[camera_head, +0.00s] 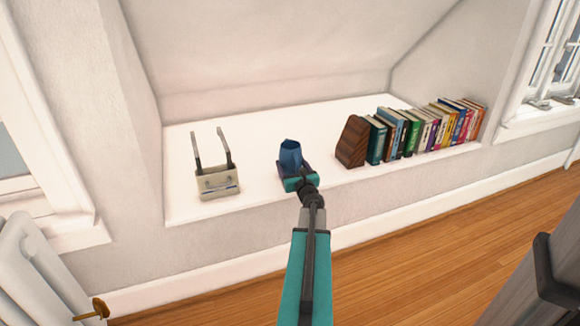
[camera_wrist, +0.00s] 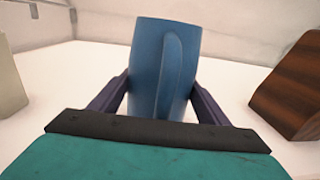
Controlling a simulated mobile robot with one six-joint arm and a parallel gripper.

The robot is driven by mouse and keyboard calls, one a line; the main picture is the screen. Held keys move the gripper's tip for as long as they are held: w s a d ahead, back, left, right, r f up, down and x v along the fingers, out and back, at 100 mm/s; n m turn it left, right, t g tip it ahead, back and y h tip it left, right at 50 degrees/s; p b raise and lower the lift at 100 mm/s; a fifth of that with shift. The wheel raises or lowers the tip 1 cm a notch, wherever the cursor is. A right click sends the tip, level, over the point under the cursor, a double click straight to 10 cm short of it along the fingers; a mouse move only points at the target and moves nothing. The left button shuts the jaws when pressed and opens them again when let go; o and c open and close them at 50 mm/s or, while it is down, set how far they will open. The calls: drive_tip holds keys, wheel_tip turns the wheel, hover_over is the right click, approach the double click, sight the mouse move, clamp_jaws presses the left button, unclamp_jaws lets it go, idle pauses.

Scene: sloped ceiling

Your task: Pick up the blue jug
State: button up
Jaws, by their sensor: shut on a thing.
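The blue jug (camera_head: 290,152) is upright at the white ledge's front middle in the head view. In the wrist view the jug (camera_wrist: 150,65) fills the centre, with its handle facing the camera. My gripper (camera_head: 296,172) reaches it from the front. In the wrist view my gripper's dark fingers (camera_wrist: 160,92) are on both sides of the jug's body, shut on it. The jug's lower part is hidden behind my gripper, so I cannot tell whether its base touches the ledge.
A beige box-like object (camera_head: 217,181) with two dark upright arms stands to the left. A dark brown wooden block (camera_head: 352,143) and a row of several books (camera_head: 415,132) stand to the right. The white ledge (camera_head: 255,135) is clear behind the jug.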

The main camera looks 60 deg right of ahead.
sight(291, 156)
drive_tip(key=shift+r, duration=0.2)
wheel_tip(291, 156, up, 3)
drive_tip(key=shift+r+p, duration=0.2)
drive_tip(key=shift+p, duration=0.7)
drive_tip(key=s+d+r+p+v, duration=0.1)
drive_tip(key=p+v, duration=1.1)
drive_tip(key=v, duration=0.3)
drive_tip(key=shift+s+a+r, duration=0.2)
drive_tip(key=shift+a+r, duration=0.05)
drive_tip(key=shift+a, duration=0.1)
idle(0.4)
